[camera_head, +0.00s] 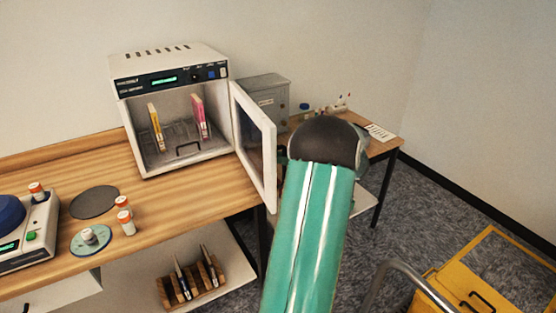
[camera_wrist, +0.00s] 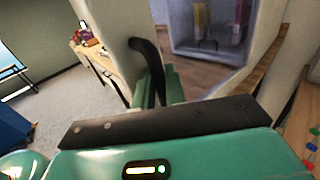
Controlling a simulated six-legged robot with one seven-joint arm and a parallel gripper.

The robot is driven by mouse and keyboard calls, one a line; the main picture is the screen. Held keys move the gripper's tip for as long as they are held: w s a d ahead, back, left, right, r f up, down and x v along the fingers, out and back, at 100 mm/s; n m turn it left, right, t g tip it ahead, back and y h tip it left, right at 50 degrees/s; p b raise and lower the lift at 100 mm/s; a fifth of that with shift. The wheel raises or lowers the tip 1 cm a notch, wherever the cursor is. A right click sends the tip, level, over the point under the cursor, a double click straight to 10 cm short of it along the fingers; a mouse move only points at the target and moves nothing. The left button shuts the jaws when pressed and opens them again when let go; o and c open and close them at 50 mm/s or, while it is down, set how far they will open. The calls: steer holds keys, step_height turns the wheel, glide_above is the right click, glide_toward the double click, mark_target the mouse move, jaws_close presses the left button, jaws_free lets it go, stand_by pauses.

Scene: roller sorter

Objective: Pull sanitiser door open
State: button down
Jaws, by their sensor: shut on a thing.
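The sanitiser (camera_head: 170,105) is a white box with a dark control panel, standing on the wooden bench. Its door (camera_head: 257,150), a white frame with a dark pane, stands wide open on the right side. In the wrist view the door (camera_wrist: 115,40) carries a black curved handle (camera_wrist: 150,52). My gripper (camera_wrist: 160,88) is shut on this handle, with green fingers around its lower part. In the head view my arm's green link hides the gripper and the handle. A yellow item (camera_head: 155,127) and a pink item (camera_head: 200,116) stand inside the sanitiser.
The bench (camera_head: 180,210) holds orange-capped bottles (camera_head: 125,220), a dark disc (camera_head: 94,202) and a device (camera_head: 30,235) at left. A grey box (camera_head: 265,95) stands behind the door. A yellow cart (camera_head: 485,275) is at lower right. Carpet (camera_head: 430,200) is clear right of the bench.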

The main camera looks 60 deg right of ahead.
steer(key=shift+s+d, duration=0.15)
steer(key=shift+d, duration=0.2)
steer(key=c, duration=1.8)
jaws_free()
steer(key=shift+s, duration=0.1)
steer(key=v, duration=1.3)
steer(key=shift+s+d, duration=0.2)
steer(key=shift+s, duration=0.1)
